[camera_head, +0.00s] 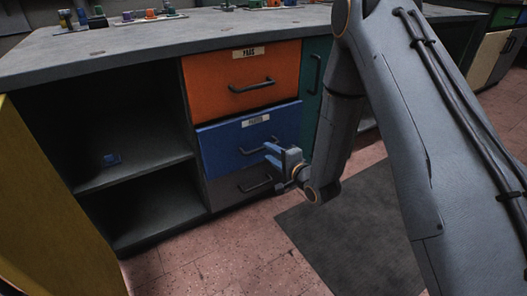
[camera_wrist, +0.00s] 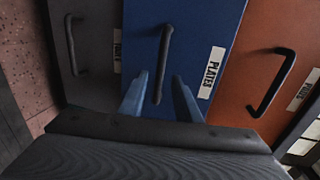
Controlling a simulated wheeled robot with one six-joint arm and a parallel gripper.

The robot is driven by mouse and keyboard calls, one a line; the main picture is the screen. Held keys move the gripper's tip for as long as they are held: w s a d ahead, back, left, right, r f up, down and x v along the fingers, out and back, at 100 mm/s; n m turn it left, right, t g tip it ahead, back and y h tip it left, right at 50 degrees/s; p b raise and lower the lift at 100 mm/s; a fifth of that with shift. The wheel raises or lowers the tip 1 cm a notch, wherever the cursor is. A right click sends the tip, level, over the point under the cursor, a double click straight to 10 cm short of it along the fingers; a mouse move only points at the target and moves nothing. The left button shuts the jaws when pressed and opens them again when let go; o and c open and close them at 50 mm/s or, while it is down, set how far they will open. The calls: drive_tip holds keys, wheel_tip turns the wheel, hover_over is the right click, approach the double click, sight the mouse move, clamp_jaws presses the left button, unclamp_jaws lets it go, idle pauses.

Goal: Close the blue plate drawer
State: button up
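The blue drawer (camera_head: 222,149) with a white label sits between an orange drawer above and a grey drawer below. Its front seems to stand slightly forward of its neighbours, but how far is hard to tell. In the wrist view the blue front (camera_wrist: 202,22) carries a "PLATES" label (camera_wrist: 211,73) and a dark bar handle (camera_wrist: 162,62). My gripper (camera_head: 268,154) is in front of the blue drawer's right half. In the wrist view its two blue fingers (camera_wrist: 160,98) are spread, with the handle's end appearing between them. Contact with the handle cannot be told.
The orange drawer (camera_head: 225,76) and the grey drawer (camera_head: 224,190) look shut. A yellow door (camera_head: 45,215) stands open at far left. A dark mat (camera_head: 345,235) lies on the floor.

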sight(264, 149)
drive_tip(key=shift+b+x, duration=0.8)
drive_tip(key=shift+x, duration=1.85)
clamp_jaws()
